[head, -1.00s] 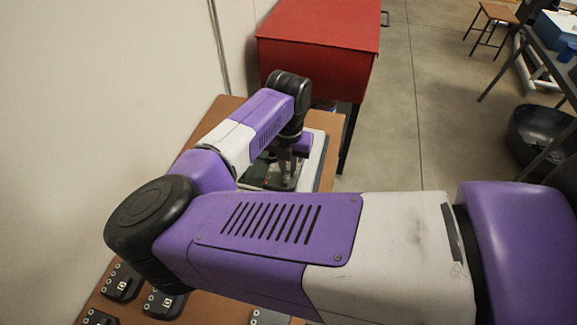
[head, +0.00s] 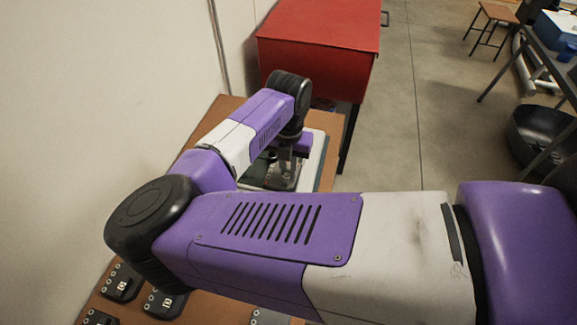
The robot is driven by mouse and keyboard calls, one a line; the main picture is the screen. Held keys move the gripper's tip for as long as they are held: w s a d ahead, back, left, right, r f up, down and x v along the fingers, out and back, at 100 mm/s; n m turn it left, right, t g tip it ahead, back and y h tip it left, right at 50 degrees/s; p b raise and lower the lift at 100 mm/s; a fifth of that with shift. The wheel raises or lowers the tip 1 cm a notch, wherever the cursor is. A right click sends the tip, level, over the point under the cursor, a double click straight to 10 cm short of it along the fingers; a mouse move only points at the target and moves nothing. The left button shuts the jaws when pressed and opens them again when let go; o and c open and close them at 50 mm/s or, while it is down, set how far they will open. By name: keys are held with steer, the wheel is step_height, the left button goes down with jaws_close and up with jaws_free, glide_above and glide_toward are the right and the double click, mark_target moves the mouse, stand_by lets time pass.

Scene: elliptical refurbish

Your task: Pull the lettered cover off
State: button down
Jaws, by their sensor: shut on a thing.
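My gripper (head: 288,167) points down over a pale tray or plate (head: 318,150) on the brown table. It is shut on a dark cover (head: 283,184) with small light spots, low over the plate. I cannot read a letter on it, and my forearm hides its near side. A dark greenish part (head: 258,168) shows just left of the fingers. Whether the cover touches what is beneath it cannot be told. Dark covers with pale letter labels lie at the lower left of the table, one (head: 122,284) beside another (head: 165,303).
The brown table (head: 228,106) runs along a pale wall at the left. A red cabinet (head: 318,40) stands just beyond it. My arm hides much of the table's middle. Open floor lies to the right, with a black tub (head: 540,135) and a stool (head: 492,15).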

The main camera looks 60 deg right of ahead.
steer(key=shift+r, duration=0.15)
step_height(320, 180, up, 17)
steer(key=p, duration=0.7)
stand_by(1.1)
